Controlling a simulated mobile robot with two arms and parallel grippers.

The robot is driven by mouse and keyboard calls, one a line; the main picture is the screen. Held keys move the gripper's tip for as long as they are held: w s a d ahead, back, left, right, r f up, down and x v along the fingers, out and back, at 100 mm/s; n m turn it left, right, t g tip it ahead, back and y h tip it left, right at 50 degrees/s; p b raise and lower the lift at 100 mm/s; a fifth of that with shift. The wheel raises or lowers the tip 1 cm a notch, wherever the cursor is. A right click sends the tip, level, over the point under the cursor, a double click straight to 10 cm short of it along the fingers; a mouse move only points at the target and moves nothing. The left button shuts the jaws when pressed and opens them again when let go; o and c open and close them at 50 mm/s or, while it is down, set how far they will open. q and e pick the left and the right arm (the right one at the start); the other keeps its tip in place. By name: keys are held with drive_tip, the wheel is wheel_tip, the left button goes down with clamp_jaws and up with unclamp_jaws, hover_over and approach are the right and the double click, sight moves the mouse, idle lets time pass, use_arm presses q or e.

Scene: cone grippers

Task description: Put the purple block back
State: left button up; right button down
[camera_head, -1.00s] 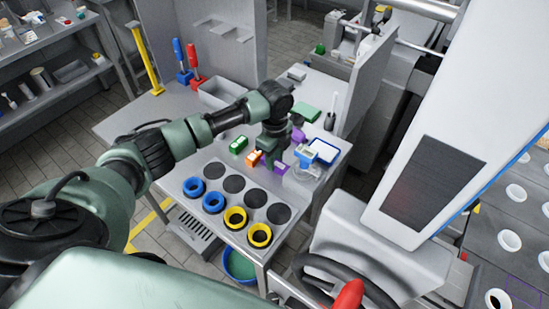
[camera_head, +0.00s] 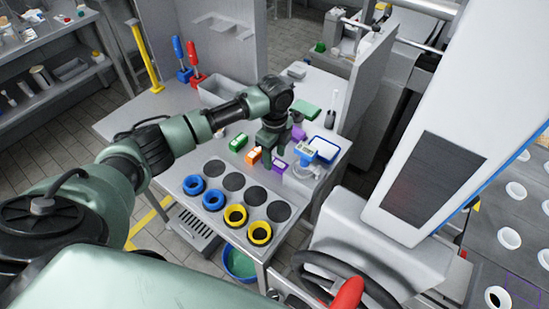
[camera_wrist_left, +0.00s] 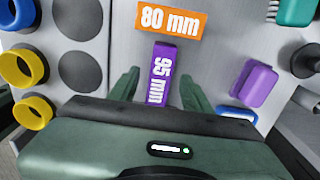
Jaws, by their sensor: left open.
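The purple block (camera_head: 279,166), labelled 95 mm, is on the grey table next to the orange block (camera_head: 254,157). In the left wrist view the purple block (camera_wrist_left: 162,72) lies between the two fingers of my left gripper (camera_wrist_left: 160,85), with a gap on each side. The orange block (camera_wrist_left: 171,20), labelled 80 mm, is just beyond it. In the head view my left gripper (camera_head: 273,147) is open over the block, its arm coming from the left. My right gripper is not in view.
A green block (camera_head: 238,144) stands left of the orange one. Blue rings (camera_head: 213,200) and yellow rings (camera_head: 259,233) sit on dark discs at the table's front. A purple rounded item (camera_wrist_left: 253,84) and a blue-rimmed tray (camera_head: 324,149) are to the right.

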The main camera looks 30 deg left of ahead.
sight(275, 161)
use_arm(q)
wheel_tip(275, 161, up, 11)
drive_tip(key=b, duration=0.1)
drive_tip(key=shift+b, duration=0.35)
